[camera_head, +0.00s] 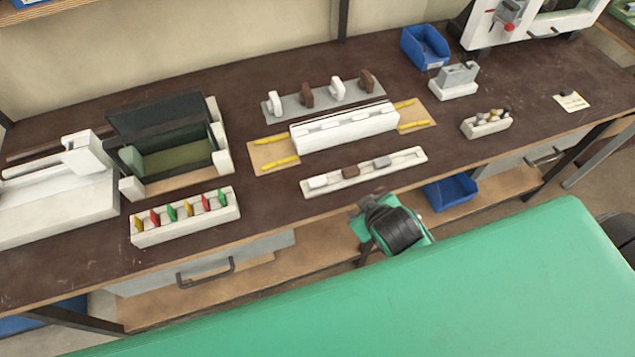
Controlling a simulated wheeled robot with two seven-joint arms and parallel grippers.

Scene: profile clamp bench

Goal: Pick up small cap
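A long white tray (410,158) lies near the front edge of the bench. It holds a white piece (318,182), a brown piece (350,171) and a grey piece (382,162), all small and low. Which piece, if any, is the small cap I cannot tell. A black and green mechanism (392,228), apparently the end of my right arm, is at the bench's front edge, just below the tray and apart from it. Its fingertips are not clear, so I cannot tell open from shut. My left gripper is not in view.
Behind the tray, a white profile (345,128) lies on a wooden board (272,157) with yellow strips. A grey plate (322,97) with upright white and brown pieces is behind. A coloured-tab rack (185,218) stands left; a small parts holder (487,125) stands right.

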